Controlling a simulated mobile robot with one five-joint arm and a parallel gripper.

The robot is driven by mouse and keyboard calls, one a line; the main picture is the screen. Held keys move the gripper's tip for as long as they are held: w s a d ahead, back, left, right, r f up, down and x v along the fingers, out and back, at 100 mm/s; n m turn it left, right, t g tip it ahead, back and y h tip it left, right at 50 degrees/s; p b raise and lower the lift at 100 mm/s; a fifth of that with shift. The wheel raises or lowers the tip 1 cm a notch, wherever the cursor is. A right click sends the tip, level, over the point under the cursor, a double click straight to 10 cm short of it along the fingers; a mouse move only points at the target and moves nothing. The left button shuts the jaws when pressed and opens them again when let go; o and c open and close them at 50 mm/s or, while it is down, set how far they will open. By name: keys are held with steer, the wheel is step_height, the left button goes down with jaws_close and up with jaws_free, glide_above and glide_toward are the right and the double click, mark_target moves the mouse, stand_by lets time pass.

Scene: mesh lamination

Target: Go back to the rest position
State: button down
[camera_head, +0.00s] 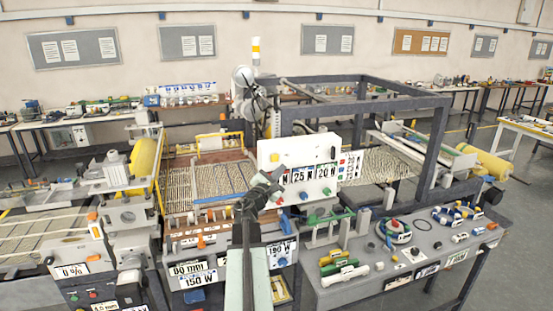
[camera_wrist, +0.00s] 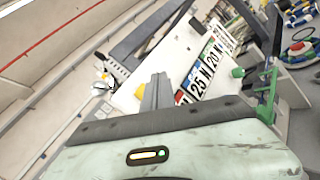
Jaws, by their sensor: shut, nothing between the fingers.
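My gripper (camera_head: 266,184) is shut and empty, raised in front of the white control panel (camera_head: 300,165) in the head view. Its arm comes up from the bottom middle of that picture. In the wrist view, my gripper (camera_wrist: 157,92) shows as a narrow grey pair of closed fingers. The white panel (camera_wrist: 178,58) with the labels "25 N" and "20 N" lies behind and to the right of the fingers there, strongly tilted. I cannot tell whether the fingertips touch the panel; the gap in depth is unclear.
A grey workbench (camera_head: 340,292) with rings, coloured blocks and clamps stands at the right. A dark machine frame (camera_head: 437,150) rises behind it. The laminating machine with a mesh web (camera_head: 205,183) and yellow roller (camera_head: 146,160) fills the left. Open floor (camera_head: 510,235) lies at the far right.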

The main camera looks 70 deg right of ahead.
stand_by(0.4)
